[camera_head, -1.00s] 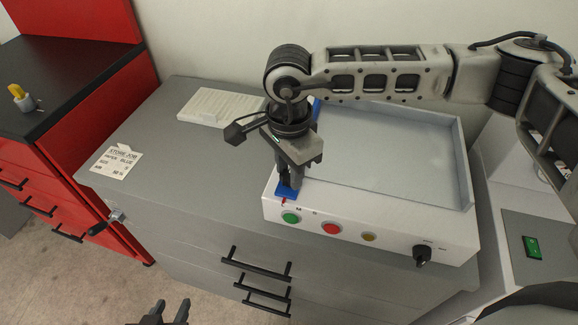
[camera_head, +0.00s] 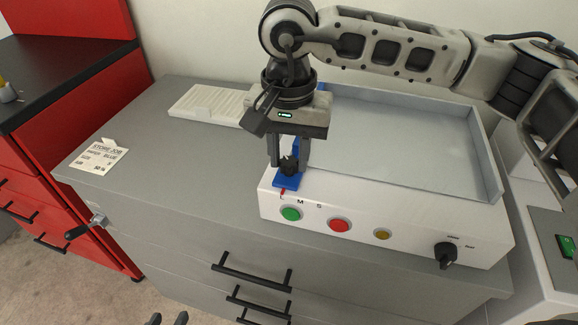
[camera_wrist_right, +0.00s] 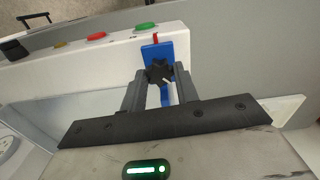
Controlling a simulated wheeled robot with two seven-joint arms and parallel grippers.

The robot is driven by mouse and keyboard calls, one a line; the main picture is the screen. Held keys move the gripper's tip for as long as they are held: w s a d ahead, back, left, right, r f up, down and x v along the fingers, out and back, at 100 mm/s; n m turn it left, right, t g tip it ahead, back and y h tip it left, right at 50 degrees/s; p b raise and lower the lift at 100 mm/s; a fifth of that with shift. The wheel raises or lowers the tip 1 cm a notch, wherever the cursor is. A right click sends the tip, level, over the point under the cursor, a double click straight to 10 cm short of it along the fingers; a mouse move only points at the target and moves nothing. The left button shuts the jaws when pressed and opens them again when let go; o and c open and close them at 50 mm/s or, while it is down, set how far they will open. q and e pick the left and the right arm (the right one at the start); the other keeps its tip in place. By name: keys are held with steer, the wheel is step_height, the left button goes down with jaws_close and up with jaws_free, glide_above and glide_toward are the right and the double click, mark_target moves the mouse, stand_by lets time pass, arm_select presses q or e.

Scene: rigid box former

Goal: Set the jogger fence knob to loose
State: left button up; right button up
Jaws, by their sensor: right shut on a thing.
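The black lobed jogger fence knob (camera_head: 288,165) sits on the blue fence bracket (camera_head: 286,182) at the left front corner of the white box former. It also shows in the right wrist view (camera_wrist_right: 159,72). My right gripper (camera_head: 289,160) points down over the bracket and is shut on the knob, one finger on each side of it. A red pointer (camera_head: 282,192) on the bracket is by the L of the L, M, S marks. My left gripper (camera_head: 168,319) shows only as fingertips at the bottom edge, apart and empty.
The white box former (camera_head: 380,222) has a green button (camera_head: 291,214), a red button (camera_head: 340,225), an amber button (camera_head: 383,234) and a black selector (camera_head: 446,254). A job card (camera_head: 101,158) and a pale ribbed pad (camera_head: 207,103) lie on the grey counter, which is clear between them.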

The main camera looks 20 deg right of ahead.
steer(key=n+b, duration=0.2)
steer(key=shift+f+n, duration=0.2)
steer(key=shift+n, duration=0.2)
steer(key=n+b, duration=0.2)
steer(key=shift+n, duration=0.4)
steer(key=n+b, duration=0.2)
steer(key=n, duration=0.1)
steer(key=shift+r, duration=0.15)
arm_select(q)
steer(key=f, duration=0.1)
steer(key=f+t, duration=0.1)
steer(key=f, duration=0.1)
steer(key=shift+s+d+b, duration=0.1)
steer(key=shift+d+b, duration=0.1)
steer(key=shift+b, duration=0.15)
arm_select(e)
steer(key=shift+n, duration=0.7)
steer(key=shift+r, duration=0.1)
arm_select(q)
steer(key=shift+r, duration=0.15)
arm_select(e)
steer(key=o, duration=1)
steer(key=shift+r, duration=0.1)
